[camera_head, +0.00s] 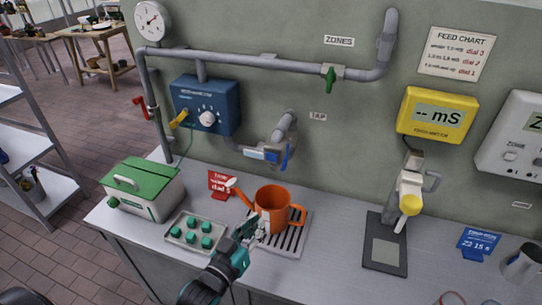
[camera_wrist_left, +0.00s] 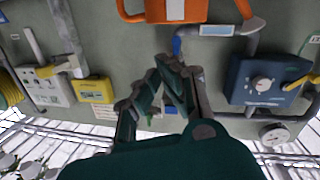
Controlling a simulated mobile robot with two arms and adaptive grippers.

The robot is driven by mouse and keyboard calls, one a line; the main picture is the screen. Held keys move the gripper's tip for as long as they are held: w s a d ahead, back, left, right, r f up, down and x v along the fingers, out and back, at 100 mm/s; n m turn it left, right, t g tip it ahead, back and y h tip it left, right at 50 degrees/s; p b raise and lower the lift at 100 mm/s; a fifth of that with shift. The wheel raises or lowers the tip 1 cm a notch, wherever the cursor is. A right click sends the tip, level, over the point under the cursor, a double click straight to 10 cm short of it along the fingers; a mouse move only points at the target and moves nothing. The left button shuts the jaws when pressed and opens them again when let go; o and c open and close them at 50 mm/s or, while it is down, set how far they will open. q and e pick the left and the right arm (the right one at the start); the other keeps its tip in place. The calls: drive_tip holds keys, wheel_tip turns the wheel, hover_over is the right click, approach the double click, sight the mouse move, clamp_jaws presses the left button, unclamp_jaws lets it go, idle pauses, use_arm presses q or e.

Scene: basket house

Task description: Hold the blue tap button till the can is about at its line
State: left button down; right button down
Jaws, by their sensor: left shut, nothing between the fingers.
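The orange watering can (camera_head: 272,207) stands upright on a slotted drain tray (camera_head: 299,240) beneath the wall tap (camera_head: 272,152). The tap has a blue part (camera_head: 285,158) at its right end, which also shows in the left wrist view (camera_wrist_left: 177,44). The can's lower part shows at the top of the left wrist view (camera_wrist_left: 205,10). My left gripper (camera_head: 250,226) is shut and empty, in front of the can and overlapping its lower left in the head view. Its fingers show in the wrist view (camera_wrist_left: 168,72). The can's water level and line cannot be made out. My right gripper is not in view.
A tray of green pots (camera_head: 190,238) and a green-lidded box (camera_head: 145,190) lie left of the can. A red card (camera_head: 222,185) stands behind the spout. A yellow meter (camera_head: 437,115) and blue feed unit (camera_head: 207,103) hang on the wall.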

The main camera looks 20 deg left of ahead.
sight(271, 157)
use_arm(q)
wheel_tip(271, 157, up, 13)
drive_tip(key=s+t+h, duration=0.2)
drive_tip(key=t+h, duration=0.1)
drive_tip(key=t, duration=0.4)
drive_tip(key=shift+a, duration=0.35)
drive_tip(key=w+b, duration=0.1)
drive_tip(key=w, duration=0.7)
drive_tip(key=shift+w+a+b, duration=0.2)
drive_tip(key=shift+w+b, duration=0.2)
idle(0.4)
drive_tip(key=shift+w, duration=0.45)
drive_tip(key=shift+w, duration=0.35)
idle(4.0)
